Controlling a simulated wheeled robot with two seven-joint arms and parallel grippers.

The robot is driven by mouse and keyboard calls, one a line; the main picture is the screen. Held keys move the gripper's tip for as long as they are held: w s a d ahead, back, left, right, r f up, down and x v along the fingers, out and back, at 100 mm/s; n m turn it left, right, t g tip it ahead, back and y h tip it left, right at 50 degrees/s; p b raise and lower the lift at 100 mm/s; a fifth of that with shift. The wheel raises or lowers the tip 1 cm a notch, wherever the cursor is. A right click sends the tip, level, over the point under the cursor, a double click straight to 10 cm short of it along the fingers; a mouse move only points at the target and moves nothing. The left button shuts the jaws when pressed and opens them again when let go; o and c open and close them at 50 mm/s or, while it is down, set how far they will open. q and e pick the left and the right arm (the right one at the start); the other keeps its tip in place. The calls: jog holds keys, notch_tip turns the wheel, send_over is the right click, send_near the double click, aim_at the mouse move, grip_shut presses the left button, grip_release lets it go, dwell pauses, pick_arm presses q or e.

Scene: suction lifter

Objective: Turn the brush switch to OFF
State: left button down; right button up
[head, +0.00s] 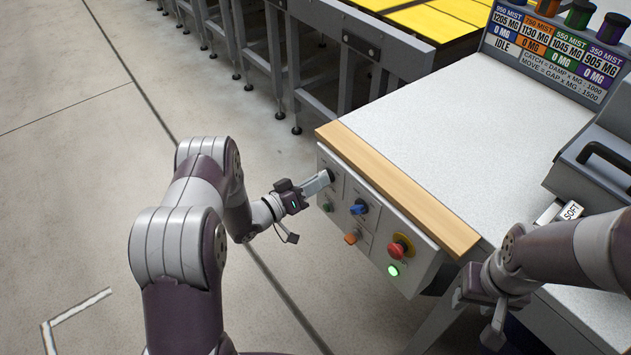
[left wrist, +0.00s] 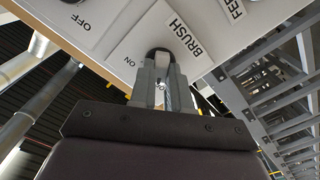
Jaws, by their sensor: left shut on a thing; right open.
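The control panel (head: 383,257) is on the front of the white table, below its wooden edge. My left gripper (head: 326,180) is at the panel's upper left, shut on the dark brush switch (head: 332,174). In the left wrist view, the fingertips of my left gripper (left wrist: 163,70) close around the brush switch (left wrist: 159,52), beside the BRUSH label (left wrist: 185,38). An ON label (left wrist: 128,62) and an OFF label (left wrist: 84,25) show left of it. The fingers hide which way the switch points. My right gripper (head: 478,312) is open and empty at the table's front.
The panel also has a blue switch (head: 358,207), an orange switch (head: 352,238), a red emergency button (head: 399,248) and a lit green button (head: 393,270). A grey machine (head: 595,165) and a display board (head: 555,55) stand on the table. Floor at left is clear.

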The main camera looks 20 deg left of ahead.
pick_arm(q)
jog(key=shift+n, duration=0.8)
jog(key=c, duration=1.1)
grip_release()
jog(key=v, duration=1.2)
jog(key=shift+s+a+b, duration=0.25)
jog(key=shift+s+b, duration=0.05)
jog(key=shift+b, duration=0.1)
